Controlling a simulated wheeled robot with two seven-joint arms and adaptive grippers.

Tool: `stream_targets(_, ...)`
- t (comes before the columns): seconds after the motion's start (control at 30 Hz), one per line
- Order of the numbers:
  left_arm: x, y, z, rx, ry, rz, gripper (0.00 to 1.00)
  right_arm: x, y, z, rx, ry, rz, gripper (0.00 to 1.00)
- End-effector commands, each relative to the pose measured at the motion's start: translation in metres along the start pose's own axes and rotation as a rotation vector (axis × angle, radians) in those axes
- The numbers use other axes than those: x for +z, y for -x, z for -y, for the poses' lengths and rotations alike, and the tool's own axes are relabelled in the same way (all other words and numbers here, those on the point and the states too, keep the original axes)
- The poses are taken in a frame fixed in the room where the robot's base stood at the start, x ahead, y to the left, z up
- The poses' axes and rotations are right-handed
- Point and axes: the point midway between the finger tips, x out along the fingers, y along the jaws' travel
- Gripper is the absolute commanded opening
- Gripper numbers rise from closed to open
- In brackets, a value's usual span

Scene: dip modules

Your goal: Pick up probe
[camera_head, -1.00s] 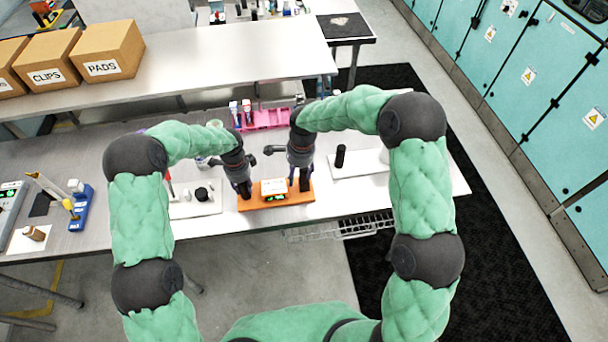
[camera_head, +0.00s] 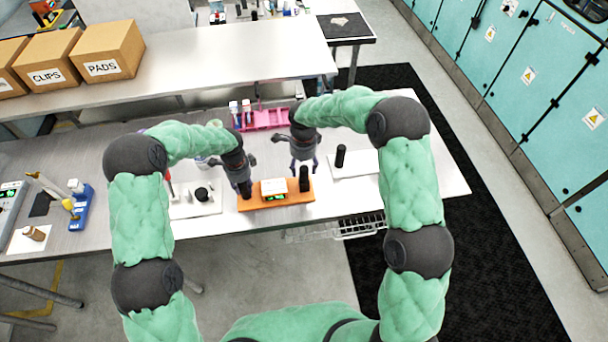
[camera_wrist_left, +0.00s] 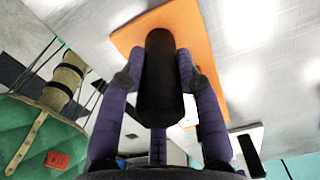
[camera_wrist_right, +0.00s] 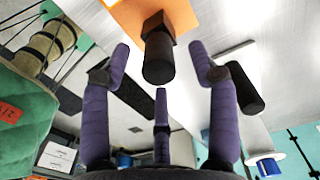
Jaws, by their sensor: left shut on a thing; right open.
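An orange base (camera_head: 287,200) on the bench carries a white box with a green display (camera_head: 275,190). My left gripper (camera_head: 244,190) is at the base's left end, shut on a black cylinder, probably a probe, which shows between its fingers in the left wrist view (camera_wrist_left: 160,85). Another black cylinder (camera_head: 304,179) stands upright at the base's right end and also shows in the right wrist view (camera_wrist_right: 158,58). My right gripper (camera_head: 302,166) is open and empty, just behind and above that cylinder. Whether the left cylinder is lifted off the base I cannot tell.
A white mat (camera_head: 366,166) to the right bears another black cylinder (camera_head: 340,156). A white mat at left (camera_head: 190,211) holds a dark round part (camera_head: 202,194). A pink rack (camera_head: 268,117) stands behind. Cardboard boxes (camera_head: 108,50) sit on the rear bench.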

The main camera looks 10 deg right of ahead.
Motion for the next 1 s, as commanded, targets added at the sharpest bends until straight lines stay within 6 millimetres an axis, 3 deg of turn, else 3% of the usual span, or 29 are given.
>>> stream_targets(0.4,0.0,-0.001,-0.001,0.001,0.0,0.0,0.0,-0.002,-0.047,-0.004,0.002,0.0,0.0,0.6)
stream_targets(0.67,0.0,-0.001,-0.001,0.001,0.0,0.0,0.0,-0.002,-0.051,-0.003,0.0,0.0,0.001,0.6)
stream_targets(0.77,0.0,-0.001,-0.001,0.001,0.0,0.0,0.0,-0.002,-0.051,-0.003,0.0,0.0,0.001,0.37)
stream_targets(0.9,0.0,-0.001,-0.001,0.001,0.0,0.0,0.0,-0.002,-0.051,-0.003,0.0,0.0,0.001,0.0)
stream_targets(1.0,0.0,-0.001,-0.001,0.001,0.0,0.0,0.0,-0.002,-0.051,-0.003,0.0,0.0,0.001,0.0)
